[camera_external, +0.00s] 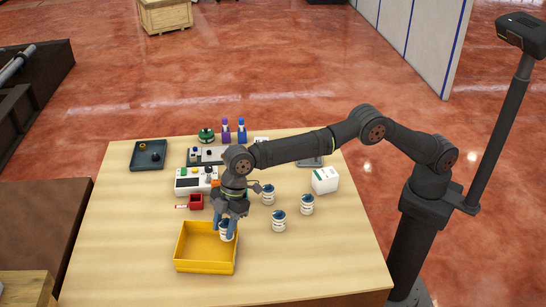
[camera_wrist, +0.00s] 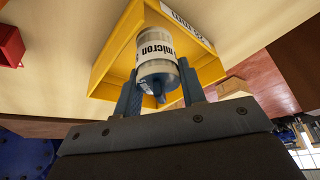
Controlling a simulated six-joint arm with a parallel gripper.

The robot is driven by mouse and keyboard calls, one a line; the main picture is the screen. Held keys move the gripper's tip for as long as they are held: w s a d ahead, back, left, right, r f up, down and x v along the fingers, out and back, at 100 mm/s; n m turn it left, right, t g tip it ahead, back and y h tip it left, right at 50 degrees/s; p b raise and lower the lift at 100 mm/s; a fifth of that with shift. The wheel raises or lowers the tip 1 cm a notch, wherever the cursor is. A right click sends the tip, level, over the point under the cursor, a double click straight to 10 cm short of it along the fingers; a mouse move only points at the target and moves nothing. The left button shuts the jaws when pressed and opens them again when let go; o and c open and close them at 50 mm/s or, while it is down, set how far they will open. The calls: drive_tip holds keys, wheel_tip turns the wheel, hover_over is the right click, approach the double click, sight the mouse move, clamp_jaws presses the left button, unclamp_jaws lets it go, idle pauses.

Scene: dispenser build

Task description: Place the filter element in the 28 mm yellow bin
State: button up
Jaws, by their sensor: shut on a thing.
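My gripper (camera_external: 228,222) is shut on a filter element (camera_external: 226,234), a white cylinder with dark lettering. The element is held over the right back part of the yellow bin (camera_external: 204,267); how far its lower end is above the floor is hard to tell. In the wrist view the filter element (camera_wrist: 157,48) reads "micron" and sits between the blue fingers (camera_wrist: 158,95), with the bin (camera_wrist: 112,65) behind it. The bin looks otherwise empty. Three similar white cylinders with dark blue tops (camera_external: 279,222) (camera_external: 307,205) (camera_external: 268,195) stand upright to the right.
A small red bin (camera_external: 196,202) stands behind the yellow bin. A white device (camera_external: 190,186) with buttons, a dark tray (camera_external: 149,160), a white box (camera_external: 325,181) and purple and blue bottles (camera_external: 241,132) stand farther back. The table's left front is clear.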

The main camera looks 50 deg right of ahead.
sight(224, 239)
drive_tip(key=shift+f, duration=1.45)
drive_tip(key=shift+f, duration=0.1)
drive_tip(key=o, duration=0.7)
drive_tip(key=shift+f, duration=0.1)
drive_tip(key=v, duration=1.2)
drive_tip(key=shift+r, duration=0.25)
